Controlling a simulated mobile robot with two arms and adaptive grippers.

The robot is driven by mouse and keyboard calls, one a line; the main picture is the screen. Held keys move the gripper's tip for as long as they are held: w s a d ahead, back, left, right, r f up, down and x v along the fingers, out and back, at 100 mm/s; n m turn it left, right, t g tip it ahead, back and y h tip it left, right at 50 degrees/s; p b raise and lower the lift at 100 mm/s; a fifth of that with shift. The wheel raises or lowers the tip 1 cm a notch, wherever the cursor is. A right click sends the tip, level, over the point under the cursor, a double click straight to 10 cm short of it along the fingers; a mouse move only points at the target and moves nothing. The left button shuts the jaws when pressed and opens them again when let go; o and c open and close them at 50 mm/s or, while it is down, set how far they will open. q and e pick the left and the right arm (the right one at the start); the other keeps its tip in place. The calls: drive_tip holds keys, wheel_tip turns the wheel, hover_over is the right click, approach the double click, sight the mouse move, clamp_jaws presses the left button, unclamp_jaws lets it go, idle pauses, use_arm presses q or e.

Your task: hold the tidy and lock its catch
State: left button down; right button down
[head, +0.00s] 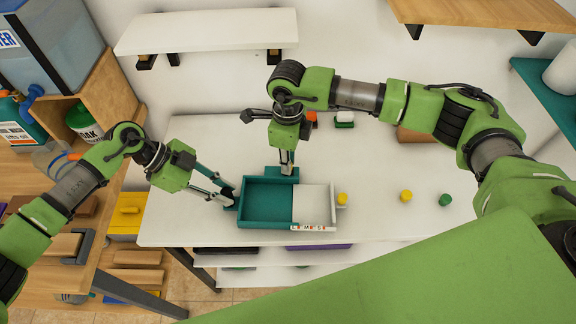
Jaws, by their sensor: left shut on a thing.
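The tidy (268,226) is a teal open box on the white table, with a white section (313,203) on its right and a lettered strip along its front edge. My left gripper (229,196) is shut on the tidy at its left end. My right gripper (287,160) points down at the teal piece (283,174) at the back edge of the tidy. Its fingertips are close to this piece, but I cannot tell whether they touch it or how far apart they are. I cannot make out the catch clearly.
A yellow knob-like piece (342,198) is at the tidy's right end. A yellow piece (405,195) and a green piece (445,200) stand further right on the white table (390,225). Small items lie behind my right gripper. A wall shelf (205,32) hangs above.

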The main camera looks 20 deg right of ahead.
sight(279, 171)
drive_tip(key=shift+a, duration=0.1)
drive_tip(key=shift+w+a, duration=0.2)
drive_tip(key=shift+a, duration=0.4)
drive_tip(key=shift+w+a+r, duration=0.1)
drive_tip(key=shift+w+a, duration=0.1)
drive_tip(key=shift+a, duration=0.3)
idle(0.3)
drive_tip(key=c, duration=1.9)
unclamp_jaws()
drive_tip(key=shift+d, duration=0.1)
wheel_tip(279, 171, up, 12)
drive_tip(key=shift+f, duration=0.1)
